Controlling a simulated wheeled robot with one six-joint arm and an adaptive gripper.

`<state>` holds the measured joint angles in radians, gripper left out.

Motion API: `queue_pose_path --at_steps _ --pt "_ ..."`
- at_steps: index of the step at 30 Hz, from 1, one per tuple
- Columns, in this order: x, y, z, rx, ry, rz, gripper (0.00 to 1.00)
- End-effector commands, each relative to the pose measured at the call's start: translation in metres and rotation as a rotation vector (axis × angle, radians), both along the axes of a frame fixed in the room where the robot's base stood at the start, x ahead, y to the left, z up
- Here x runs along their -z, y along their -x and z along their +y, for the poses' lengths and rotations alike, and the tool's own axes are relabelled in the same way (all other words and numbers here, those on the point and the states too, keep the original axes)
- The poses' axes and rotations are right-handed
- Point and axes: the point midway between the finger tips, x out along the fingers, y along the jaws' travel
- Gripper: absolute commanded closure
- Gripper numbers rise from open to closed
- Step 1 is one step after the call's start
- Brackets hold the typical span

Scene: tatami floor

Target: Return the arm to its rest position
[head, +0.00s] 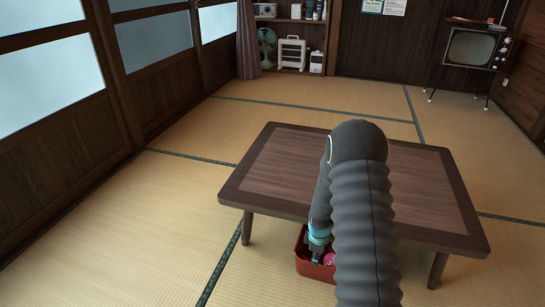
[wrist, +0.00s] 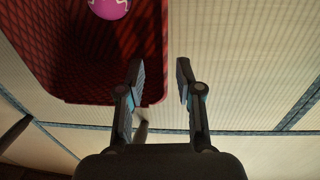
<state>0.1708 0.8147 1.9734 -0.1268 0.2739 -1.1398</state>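My arm, in a dark ribbed sleeve, reaches forward and bends down in the head view. My gripper (wrist: 160,68) is open in the wrist view, with clear space between its fingers and nothing held. In the head view its fingertips are too small to make out. A red box (head: 303,262) stands on the floor at the table's front edge, partly hidden behind my arm. In the wrist view the box (wrist: 68,88) fills the upper left. The left finger overlaps its wall and the right finger is over the tatami. A pink ball (wrist: 110,8) lies in the box.
A low wooden table (head: 275,170) stands just beyond the box, partly behind my arm. An old television (head: 472,47) is at the back right, and a shelf with a fan (head: 267,47) and heater (head: 291,52) at the back. The tatami left of the table is clear.

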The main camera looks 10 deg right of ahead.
Motion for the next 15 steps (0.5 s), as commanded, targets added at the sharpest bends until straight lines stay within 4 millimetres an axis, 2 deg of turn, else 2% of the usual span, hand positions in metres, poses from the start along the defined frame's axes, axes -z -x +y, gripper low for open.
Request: queue_pose_path --at_steps 4,8,11,15 --pt "0.000 -0.001 -0.002 0.046 -0.003 -0.003 0.65" --pt "0.001 0.007 0.000 0.141 -0.010 0.027 0.65" --pt "0.003 0.021 0.004 0.231 -0.016 0.073 0.65" --pt "0.004 0.051 0.010 0.369 -0.016 0.155 0.65"
